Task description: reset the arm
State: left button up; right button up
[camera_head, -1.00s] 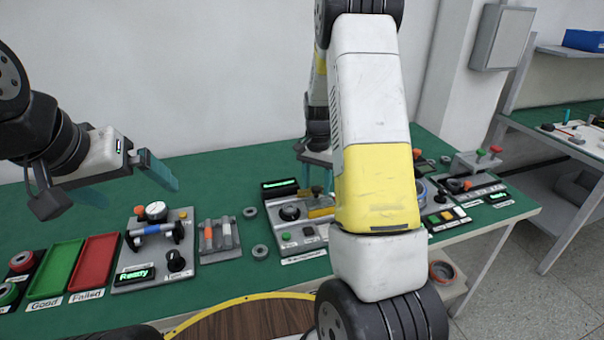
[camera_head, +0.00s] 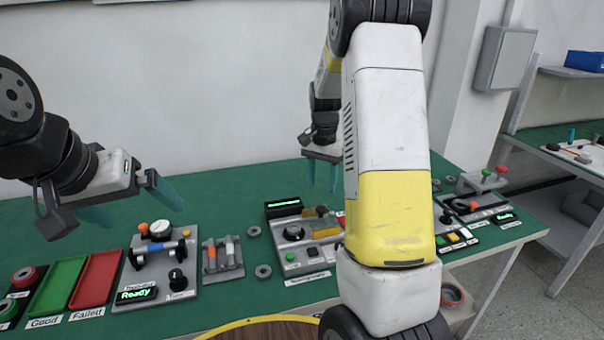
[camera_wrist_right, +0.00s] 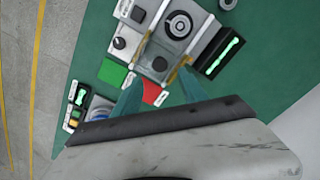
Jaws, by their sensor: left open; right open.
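My left gripper (camera_head: 130,202) is at the left in the head view, above the table behind the red and green trays. Its teal fingers are apart and nothing shows between them. My right gripper (camera_head: 322,176) hangs fingers-down above the back of the grey station with a black knob (camera_head: 294,232). Its fingers are apart and empty. In the right wrist view the two teal fingertips (camera_wrist_right: 158,85) show over the station, with a round fixture (camera_wrist_right: 179,25) beyond them. My right arm hides part of the table's right side in the head view.
The green table (camera_head: 215,180) holds a red tray (camera_head: 97,280), a green tray (camera_head: 58,285), a gauge station reading "Ready" (camera_head: 137,294), a rack of small cylinders (camera_head: 222,256) and loose grey rings (camera_head: 263,271). Another station (camera_head: 455,238) stands at the right. The table's back strip is clear.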

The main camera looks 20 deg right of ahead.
jog(key=s+a+r+n+t+y, duration=0.2)
jog(key=s+a+r+n+t, duration=0.3)
jog(key=s+r, duration=0.7)
jog(key=s+a+r+n, duration=0.2)
jog(key=s, duration=0.4)
jog(key=s+a+r+n+t, duration=0.1)
jog(key=s+a+r+n, duration=0.1)
jog(key=s, duration=0.5)
jog(key=shift+a+r, duration=0.15)
jog(key=shift+a, duration=0.65)
dwell(0.7)
